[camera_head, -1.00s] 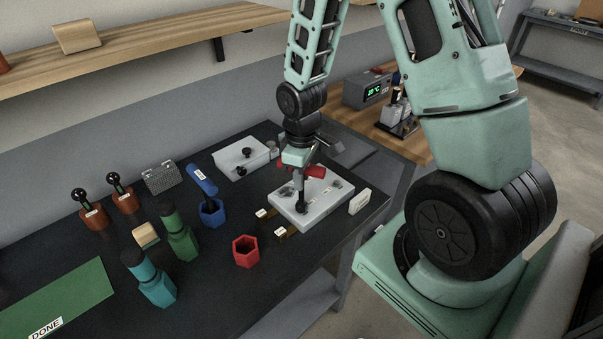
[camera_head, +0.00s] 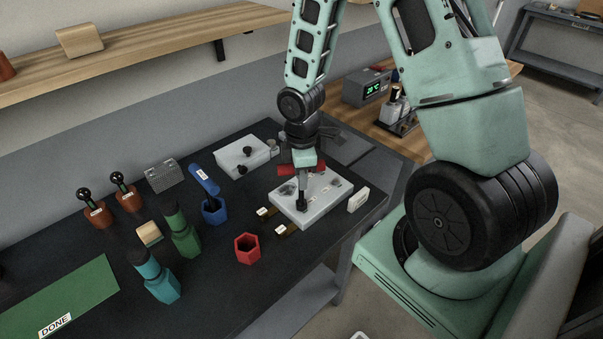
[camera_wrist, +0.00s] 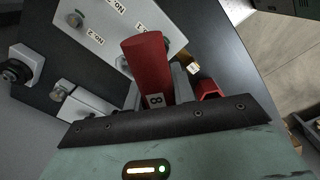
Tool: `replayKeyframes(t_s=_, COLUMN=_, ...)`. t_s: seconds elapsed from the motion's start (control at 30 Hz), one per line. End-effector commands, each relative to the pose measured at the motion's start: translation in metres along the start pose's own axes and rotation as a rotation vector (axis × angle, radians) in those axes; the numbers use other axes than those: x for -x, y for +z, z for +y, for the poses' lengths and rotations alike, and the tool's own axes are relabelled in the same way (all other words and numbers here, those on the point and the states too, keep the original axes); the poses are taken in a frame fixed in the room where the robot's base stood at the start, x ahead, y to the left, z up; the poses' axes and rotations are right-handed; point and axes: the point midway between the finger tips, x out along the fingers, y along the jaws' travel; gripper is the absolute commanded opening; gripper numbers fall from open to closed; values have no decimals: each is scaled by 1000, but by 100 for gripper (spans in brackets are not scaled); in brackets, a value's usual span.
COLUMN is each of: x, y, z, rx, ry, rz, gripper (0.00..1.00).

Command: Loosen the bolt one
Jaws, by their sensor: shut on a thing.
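A red-handled tool marked 8 (camera_wrist: 148,62) is in my gripper (camera_head: 303,168), which is shut on its handle. In the head view the handle lies level and the dark tool end points down to the top of a light grey block (camera_head: 330,207). The tip appears to meet the block near its left side; the contact is too small to confirm. The wrist view shows the block's plate (camera_wrist: 165,22) with number labels and a round bolt head (camera_wrist: 75,19).
A red holder (camera_head: 247,250) stands empty in front of the block. A blue holder (camera_head: 215,215), green tool (camera_head: 182,240) and teal tool (camera_head: 160,283) stand to the left. A white box with black knobs (camera_head: 238,168) is behind. A green DONE mat (camera_head: 75,295) lies front left.

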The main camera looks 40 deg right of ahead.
Motion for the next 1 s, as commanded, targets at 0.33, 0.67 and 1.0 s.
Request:
replayKeyframes(t_s=0.33, x=1, y=0, z=0, rx=334, ry=0, rz=1, gripper=0)
replayKeyframes(t_s=0.67, x=3, y=0, z=0, rx=431, ry=-1, rz=0, gripper=0)
replayKeyframes(t_s=1.0, x=3, y=0, z=0, rx=367, ry=1, rz=0, gripper=0)
